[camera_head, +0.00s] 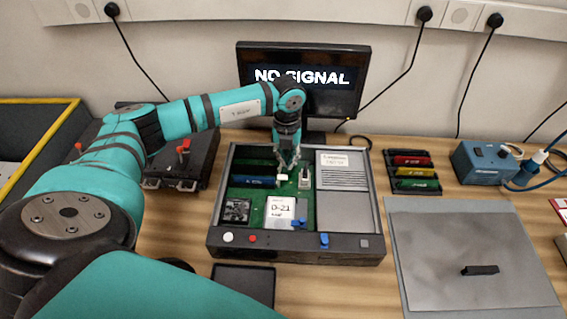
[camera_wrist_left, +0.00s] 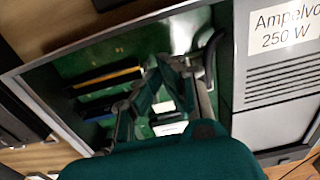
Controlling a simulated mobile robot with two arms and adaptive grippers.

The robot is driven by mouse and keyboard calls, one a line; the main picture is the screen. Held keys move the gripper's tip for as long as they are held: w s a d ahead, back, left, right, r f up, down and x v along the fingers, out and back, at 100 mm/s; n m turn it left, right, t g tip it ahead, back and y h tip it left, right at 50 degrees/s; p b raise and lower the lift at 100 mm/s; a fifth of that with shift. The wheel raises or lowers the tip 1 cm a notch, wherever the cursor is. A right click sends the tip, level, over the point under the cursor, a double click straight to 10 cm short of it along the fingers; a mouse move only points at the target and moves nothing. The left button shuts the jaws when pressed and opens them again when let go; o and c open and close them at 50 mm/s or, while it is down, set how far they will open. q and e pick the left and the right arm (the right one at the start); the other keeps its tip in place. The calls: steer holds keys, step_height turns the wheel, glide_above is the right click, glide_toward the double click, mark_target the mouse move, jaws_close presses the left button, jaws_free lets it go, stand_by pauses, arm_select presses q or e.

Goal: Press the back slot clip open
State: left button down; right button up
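The open computer case (camera_head: 377,222) stands on the bench, with its green board (camera_head: 250,207) exposed. Two long slots lie at the board's back left: a dark back slot (camera_head: 252,163) and a blue front slot (camera_head: 252,181), with a white piece (camera_head: 282,178) at the front slot's right end. In the wrist view, the back slot (camera_wrist_left: 108,77) has a yellow edge. My left gripper (camera_head: 288,168) points down over the right ends of the slots. Its fingers converge at the tips (camera_wrist_left: 163,62), with nothing seen between them. The back slot's right clip is hidden behind the gripper; contact cannot be told.
A monitor (camera_head: 304,76) reading "NO SIGNAL" stands behind the case. A rack of coloured modules (camera_head: 412,172), a blue box (camera_head: 487,160) and a grey mat (camera_head: 450,250) with a black stick (camera_head: 480,270) lie to the right. A dark tray (camera_head: 243,285) sits in front.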

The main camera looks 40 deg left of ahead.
arm_select(q)
steer(key=shift+s+f, duration=0.15)
steer(key=shift+f, duration=0.2)
steer(key=shift+r, duration=0.1)
steer(key=shift+a+r+p, duration=0.25)
steer(key=shift+r+p, duration=0.75)
steer(key=shift+r, duration=0.25)
steer(key=shift+d+r+p, duration=0.15)
steer(key=shift+r+p, duration=1.7)
steer(key=shift+r, duration=0.95)
steer(key=shift+f, duration=0.1)
